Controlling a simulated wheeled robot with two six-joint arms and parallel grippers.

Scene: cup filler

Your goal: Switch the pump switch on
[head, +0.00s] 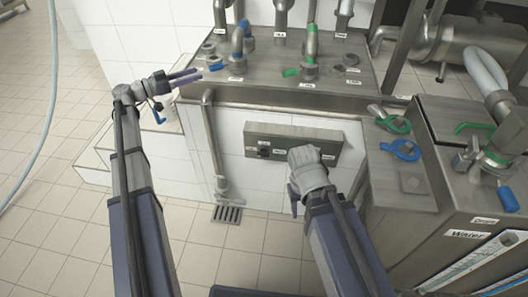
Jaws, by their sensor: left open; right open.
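A grey metal switch panel (294,134) is fixed to the white tiled wall below the steel counter. A black knob (264,152) sits at its left end, with small labels around it too small to read. I cannot tell which switch is the pump's or its setting. My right gripper (293,200) is in front of and below the panel, and its wrist hides part of the panel's right half. Its fingers are mostly hidden, and it shows nothing held. My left gripper (190,77) is open and empty at the counter's left end, away from the panel.
Several valves and pipes stand on the steel counter (345,92), with green (312,42) and blue handles. A vertical pipe (212,140) runs down left of the panel. A steel cabinet with a blue valve handle (401,150) stands right. The tiled floor is clear around a drain (227,214).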

